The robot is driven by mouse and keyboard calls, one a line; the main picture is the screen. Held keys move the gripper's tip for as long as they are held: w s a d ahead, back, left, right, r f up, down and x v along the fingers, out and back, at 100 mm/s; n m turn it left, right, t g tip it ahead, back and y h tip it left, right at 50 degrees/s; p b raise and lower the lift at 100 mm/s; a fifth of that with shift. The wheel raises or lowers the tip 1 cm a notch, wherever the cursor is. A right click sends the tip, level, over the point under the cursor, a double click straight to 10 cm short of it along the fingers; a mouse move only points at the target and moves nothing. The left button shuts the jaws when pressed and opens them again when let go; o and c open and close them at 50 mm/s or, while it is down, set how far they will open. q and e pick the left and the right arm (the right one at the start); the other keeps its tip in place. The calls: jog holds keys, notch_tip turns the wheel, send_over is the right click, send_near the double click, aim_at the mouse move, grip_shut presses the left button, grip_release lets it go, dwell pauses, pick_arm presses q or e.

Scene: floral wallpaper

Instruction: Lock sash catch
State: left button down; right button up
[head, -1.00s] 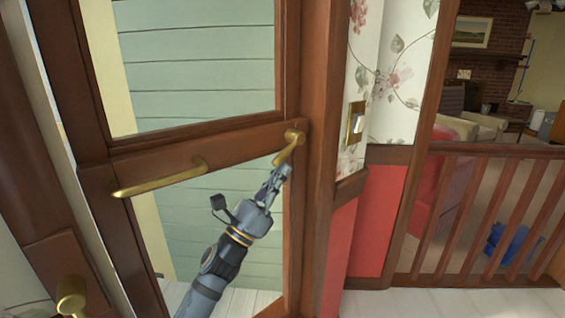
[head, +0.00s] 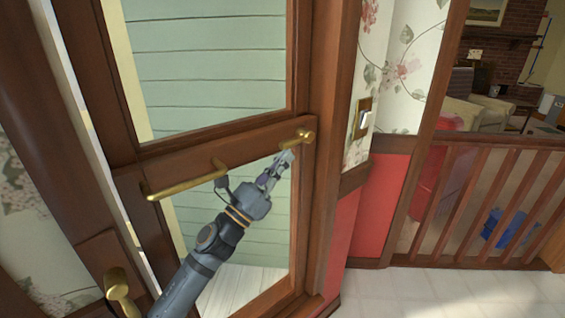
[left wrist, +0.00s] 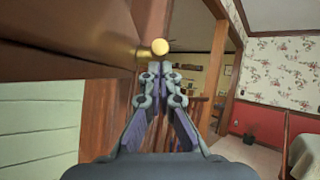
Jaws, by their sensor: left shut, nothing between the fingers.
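The brass sash catch (head: 297,139) sits at the right end of the door's wooden middle rail (head: 232,140). Its lever points left and slightly down, nearly along the rail. My left gripper (head: 286,157) is shut and empty, with its fingertips just below the lever. Whether they touch it I cannot tell. In the left wrist view the round brass end of the catch (left wrist: 159,47) is just above the closed fingertips (left wrist: 166,68). My right gripper is not in view.
A long brass bar handle (head: 185,187) is fixed on the rail's left part. A light switch (head: 363,117) is on the wall at right. A wooden railing (head: 480,205) stands further right.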

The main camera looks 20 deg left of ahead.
pick_arm(q)
jog(key=shift+r, duration=0.45)
dwell(0.3)
